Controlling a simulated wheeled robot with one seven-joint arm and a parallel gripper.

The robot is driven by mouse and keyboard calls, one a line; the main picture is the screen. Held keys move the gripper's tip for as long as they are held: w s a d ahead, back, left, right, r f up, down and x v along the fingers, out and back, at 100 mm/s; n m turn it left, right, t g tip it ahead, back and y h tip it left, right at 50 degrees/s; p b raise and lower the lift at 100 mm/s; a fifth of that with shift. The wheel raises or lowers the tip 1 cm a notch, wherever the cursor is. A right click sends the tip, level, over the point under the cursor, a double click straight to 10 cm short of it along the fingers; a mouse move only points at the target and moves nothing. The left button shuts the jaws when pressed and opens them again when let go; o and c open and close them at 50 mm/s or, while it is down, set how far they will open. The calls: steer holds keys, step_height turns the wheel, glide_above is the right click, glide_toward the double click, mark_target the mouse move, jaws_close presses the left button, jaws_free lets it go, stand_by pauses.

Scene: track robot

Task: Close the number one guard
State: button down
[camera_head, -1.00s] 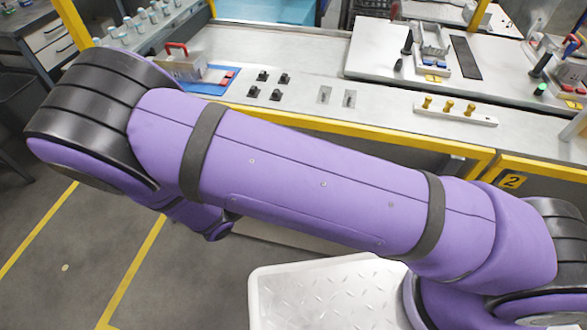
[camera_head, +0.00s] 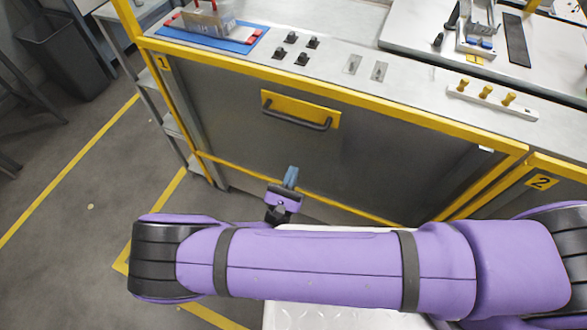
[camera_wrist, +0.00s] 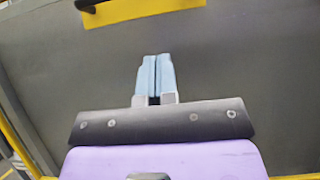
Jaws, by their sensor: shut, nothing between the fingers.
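The number one guard (camera_head: 235,130) is a dark grey panel in a yellow frame, hanging below the front edge of the bench, with a "1" label (camera_head: 164,63) at its upper left. A black bar handle (camera_head: 297,118) on a yellow plate sits high on the panel. In the wrist view the yellow plate (camera_wrist: 145,8) and part of the handle (camera_wrist: 90,4) show at the top edge. My gripper (camera_head: 291,174) has its pale blue fingers together and empty, below the handle and in front of the panel. The fingers (camera_wrist: 155,65) point up towards the plate, apart from the handle.
The bench top holds a blue mat (camera_head: 215,36) with a metal part, several black blocks (camera_head: 292,37) and a white strip with yellow pegs (camera_head: 498,98). A yellow frame marked "2" (camera_head: 541,182) stands at right.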

steer(key=w+d+r, duration=0.2)
steer(key=w+r, duration=0.4)
steer(key=r, duration=0.2)
steer(key=shift+w+d, duration=0.15)
steer(key=shift+w, duration=0.1)
